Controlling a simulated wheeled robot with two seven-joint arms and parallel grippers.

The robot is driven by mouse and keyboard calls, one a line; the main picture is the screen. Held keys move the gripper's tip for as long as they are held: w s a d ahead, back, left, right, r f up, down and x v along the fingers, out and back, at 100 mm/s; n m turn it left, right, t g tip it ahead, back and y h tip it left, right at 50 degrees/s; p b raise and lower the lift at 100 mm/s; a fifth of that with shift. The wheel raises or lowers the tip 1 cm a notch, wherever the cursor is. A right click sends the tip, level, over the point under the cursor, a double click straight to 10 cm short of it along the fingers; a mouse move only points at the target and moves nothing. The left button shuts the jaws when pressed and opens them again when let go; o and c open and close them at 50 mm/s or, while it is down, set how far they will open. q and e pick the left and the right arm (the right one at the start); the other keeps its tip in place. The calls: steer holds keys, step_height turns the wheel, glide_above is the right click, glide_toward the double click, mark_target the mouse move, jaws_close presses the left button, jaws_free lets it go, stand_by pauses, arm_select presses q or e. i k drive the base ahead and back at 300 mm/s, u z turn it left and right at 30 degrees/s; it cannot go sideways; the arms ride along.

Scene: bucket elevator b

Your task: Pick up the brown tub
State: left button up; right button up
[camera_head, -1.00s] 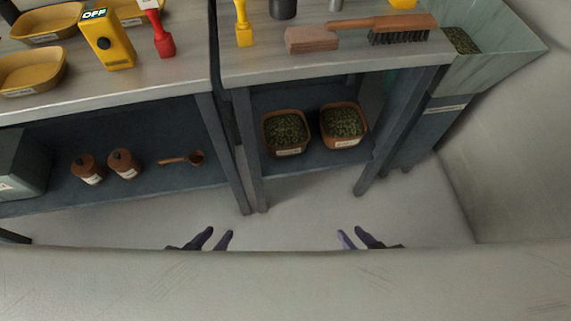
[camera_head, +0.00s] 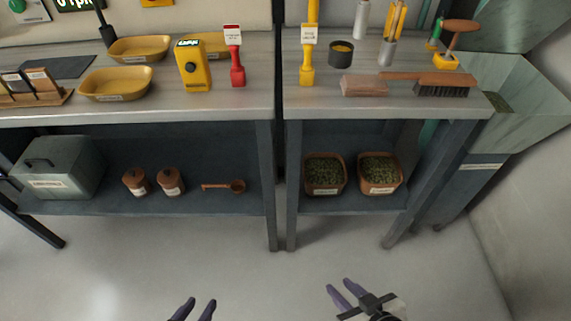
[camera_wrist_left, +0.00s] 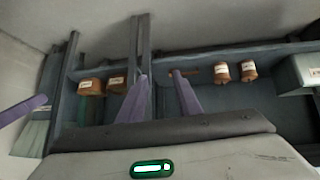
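Two square brown tubs full of green pellets stand side by side on the lower shelf of the right bench, a left one (camera_head: 325,189) and a right one (camera_head: 380,188). Each has a white label on its front, too small to read. They also show in the left wrist view, at the left (camera_wrist_left: 90,87) and beside it (camera_wrist_left: 117,84). My left gripper (camera_head: 201,302) is open and empty, low in front of the benches; its spread fingers show in the left wrist view (camera_wrist_left: 160,74). My right gripper (camera_head: 340,286) has its fingers apart, empty, in front of the tubs' shelf.
The right bench's legs (camera_head: 291,215) and top (camera_head: 395,100) frame the shelf. Two lidded brown jars (camera_head: 152,183), a brown scoop (camera_head: 228,186) and a grey box (camera_head: 58,168) stand on the left shelf. A hopper (camera_head: 525,95) stands at the right. The floor in front is clear.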

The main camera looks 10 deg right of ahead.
mark_target(326, 174)
steer(key=u, duration=0.1)
steer(key=i, duration=1.3)
steer(key=z, duration=0.6)
